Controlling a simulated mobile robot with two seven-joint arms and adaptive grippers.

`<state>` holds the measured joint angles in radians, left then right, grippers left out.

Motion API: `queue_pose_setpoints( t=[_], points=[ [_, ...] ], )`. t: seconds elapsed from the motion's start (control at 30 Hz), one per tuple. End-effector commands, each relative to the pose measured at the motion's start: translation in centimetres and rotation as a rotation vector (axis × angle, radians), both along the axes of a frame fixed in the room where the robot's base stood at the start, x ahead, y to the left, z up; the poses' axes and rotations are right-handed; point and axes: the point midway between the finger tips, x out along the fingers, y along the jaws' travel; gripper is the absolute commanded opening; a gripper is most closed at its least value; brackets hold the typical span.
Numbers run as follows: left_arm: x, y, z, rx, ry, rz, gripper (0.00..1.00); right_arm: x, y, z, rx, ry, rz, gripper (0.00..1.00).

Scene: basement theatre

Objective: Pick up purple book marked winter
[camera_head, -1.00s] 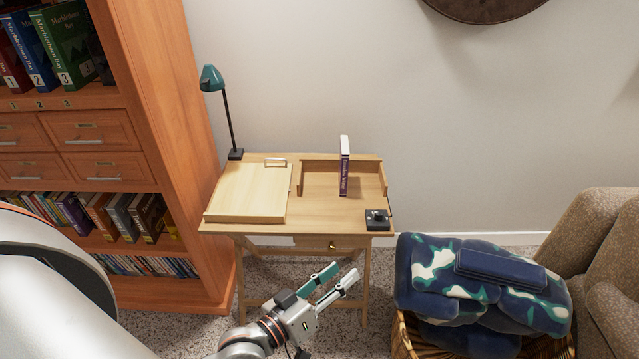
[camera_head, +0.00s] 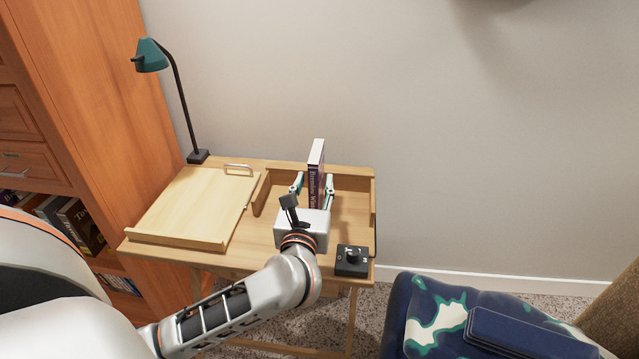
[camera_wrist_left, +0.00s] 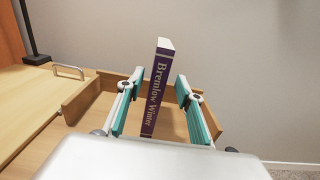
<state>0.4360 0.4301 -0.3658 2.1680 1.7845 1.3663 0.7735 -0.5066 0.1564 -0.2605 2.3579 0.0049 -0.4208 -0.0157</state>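The purple book (camera_head: 316,175) stands upright in the open wooden compartment at the back right of the small desk. In the left wrist view its spine (camera_wrist_left: 157,92) reads "Bremlow Winter". My left gripper (camera_head: 313,188) is open, with one finger on each side of the book. In the left wrist view a gap shows between the book and each finger of the left gripper (camera_wrist_left: 156,100), so the fingers do not touch it. The lower part of the book is partly hidden by the gripper body in the head view. My right gripper is not in view.
The desk (camera_head: 254,256) has a sloped wooden lid (camera_head: 190,205) on its left and a small black box (camera_head: 352,260) at its front right. A green lamp (camera_head: 152,56) stands behind. A bookcase (camera_head: 90,100) is at left; a blue patterned blanket (camera_head: 440,320) is at lower right.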

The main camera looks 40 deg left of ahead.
Motion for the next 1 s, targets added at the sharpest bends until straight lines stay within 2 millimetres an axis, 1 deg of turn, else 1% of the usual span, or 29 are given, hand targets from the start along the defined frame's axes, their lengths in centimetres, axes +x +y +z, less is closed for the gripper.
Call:
queue_pose_setpoints(
  t=[0.17,0.33,0.43,0.57,0.77,0.8,0.87,0.9,1.0],
  points=[
    [1.5,1.1,0.2,0.006,0.0,0.001,0.36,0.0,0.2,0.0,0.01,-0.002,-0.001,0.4],
    [3.5,2.6,0.6,0.007,0.001,0.002,0.36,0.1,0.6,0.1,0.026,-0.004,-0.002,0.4],
    [4.4,3.2,0.5,0.008,0.002,0.001,0.36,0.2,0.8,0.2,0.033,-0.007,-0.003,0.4],
    [5.0,3.5,0.6,0.007,0.002,0.001,0.36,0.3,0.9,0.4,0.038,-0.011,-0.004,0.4],
    [5.0,3.5,0.7,0.006,0.0,0.001,0.36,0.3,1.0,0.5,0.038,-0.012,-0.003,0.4],
    [5.0,3.5,0.7,0.006,0.0,0.001,0.26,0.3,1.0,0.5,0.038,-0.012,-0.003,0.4],
    [5.0,3.5,0.7,0.006,0.0,0.001,0.1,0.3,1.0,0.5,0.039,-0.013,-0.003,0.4],
    [5.0,3.5,0.7,0.006,0.0,0.001,0.0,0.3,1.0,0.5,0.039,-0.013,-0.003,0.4],
    [5.0,3.5,0.7,0.006,0.0,0.001,0.0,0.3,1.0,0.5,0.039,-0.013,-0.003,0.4]
  ],
)
